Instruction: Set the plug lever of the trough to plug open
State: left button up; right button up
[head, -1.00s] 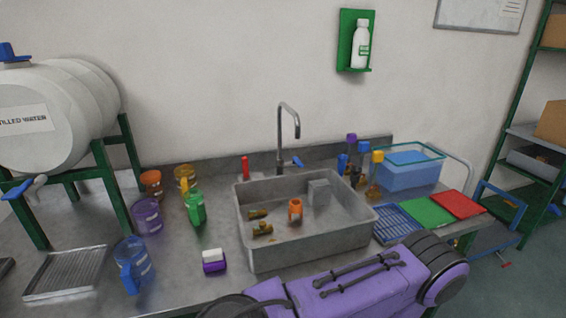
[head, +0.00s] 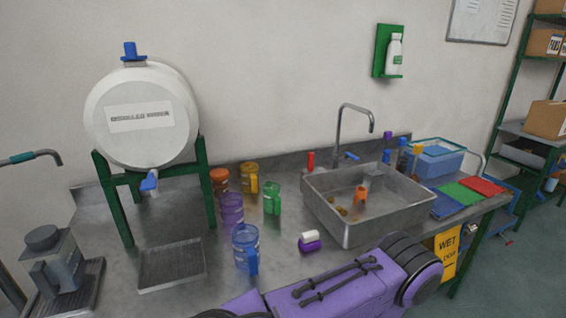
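The trough is the grey sink (head: 345,233) set in the bench, right of centre. A small red upright lever (head: 310,160) stands at its back left corner; it could be the plug lever, but I cannot tell its setting. A tap (head: 340,130) with a curved spout rises behind the trough, with a blue handle (head: 351,156) at its base. An orange piece (head: 360,194) and small brass-coloured pieces lie inside the trough. Neither gripper is in view. A purple link of my own arm crosses the bottom, in front of the trough.
A white distilled water tank (head: 140,150) on a green stand is at left, above a grooved tray (head: 172,264). A white and purple item (head: 310,243) lies in front of the trough's left corner.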

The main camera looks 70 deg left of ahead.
aim_at(310, 154)
jog(key=k, duration=0.15)
jog(key=u, duration=1.15)
